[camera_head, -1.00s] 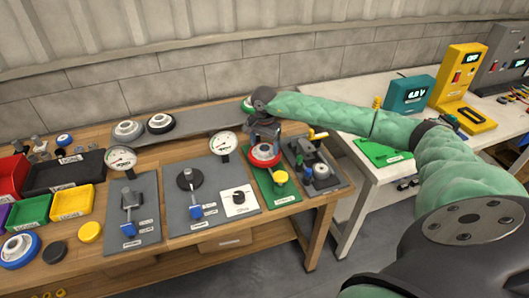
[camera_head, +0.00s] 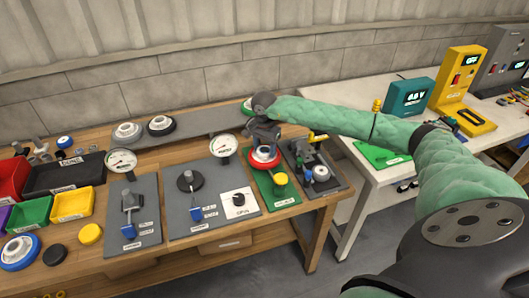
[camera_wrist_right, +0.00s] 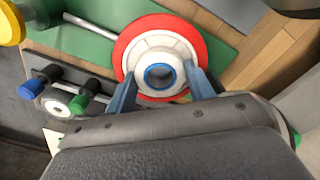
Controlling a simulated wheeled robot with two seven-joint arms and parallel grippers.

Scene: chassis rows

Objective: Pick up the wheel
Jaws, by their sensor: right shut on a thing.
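A wheel with a red rim, white hub and blue centre ring (camera_head: 265,161) is at the green plate (camera_head: 285,198) on the wooden bench. My right gripper (camera_head: 265,146) comes down on it from above. In the right wrist view the two blue-grey fingers of my right gripper (camera_wrist_right: 164,84) are on either side of the white hub of the wheel (camera_wrist_right: 130,50). The gripper is shut on this hub. I cannot tell whether the wheel touches the plate. My left gripper is not in view.
Other wheels (camera_head: 128,132) (camera_head: 161,125) stand on a grey shelf (camera_head: 205,122), and a blue-rimmed wheel (camera_head: 19,252) is at front left. A black-clamp fixture (camera_head: 312,165) stands close right of the green plate. A yellow knob (camera_head: 281,180) stands in front of the wheel.

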